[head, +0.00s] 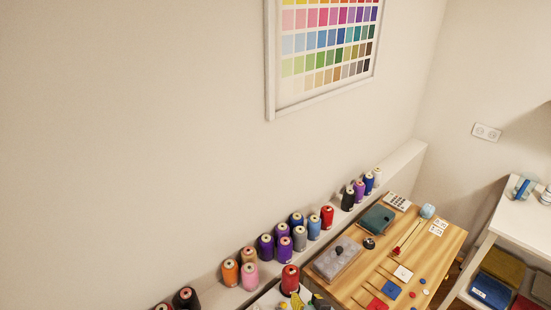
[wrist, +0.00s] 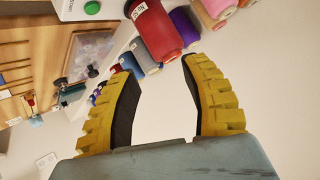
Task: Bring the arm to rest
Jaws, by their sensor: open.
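My gripper (wrist: 157,62) shows in the wrist view with its two yellow, black-padded fingers spread apart and nothing between them. Past the fingertips stands a red thread spool (wrist: 152,30), with purple, blue and grey spools close by. The gap between the fingers faces the pale wall and the row of spools. In the head view, small yellow and grey parts, likely my gripper, show at the bottom edge near the red spool (head: 290,280). The rest of my arm is out of the picture there.
A ledge (head: 400,160) with many thread spools runs along the wall. A white shelf unit (head: 520,220) stands at right. A framed colour chart (head: 325,50) hangs above.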

